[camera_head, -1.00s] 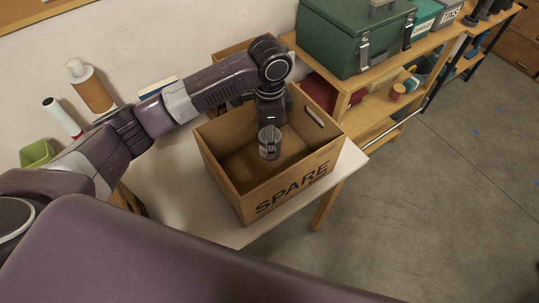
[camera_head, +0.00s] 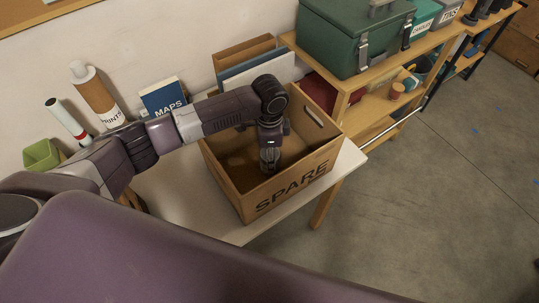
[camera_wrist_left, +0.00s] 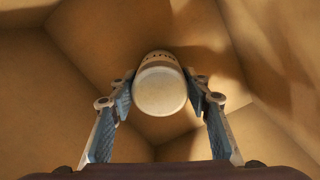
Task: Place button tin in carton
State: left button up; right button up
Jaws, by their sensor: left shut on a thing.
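The carton (camera_head: 293,191) is an open box marked SPARE, standing on a white table. My left gripper (camera_head: 269,163) reaches down inside it from above. In the left wrist view, the button tin (camera_wrist_left: 160,90), a pale round can with dark lettering on its side, sits between the fingers of my left gripper (camera_wrist_left: 161,88), which is shut on it. Brown carton walls (camera_wrist_left: 95,40) surround it there. I cannot tell whether the tin touches the carton floor. In the head view the tin is hidden by the gripper and the carton wall. My right gripper is not in view.
A wooden shelf (camera_head: 360,113) with a green toolbox (camera_head: 345,40) stands right of the carton. Behind are upright folders (camera_head: 245,50), a MAPS book (camera_head: 165,97) and a PRINTS tube (camera_head: 95,92). The white table top (camera_head: 190,205) is bare left of the carton.

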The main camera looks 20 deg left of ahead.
pick_arm(q)
jog(key=o, duration=1.3)
jog(key=shift+f, duration=0.1)
notch_tip(320, 180, up, 12)
jog(key=b, duration=0.1)
jog(key=shift+r, duration=0.2)
jog(key=shift+w+b, duration=0.1)
jog(key=shift+b, duration=0.2)
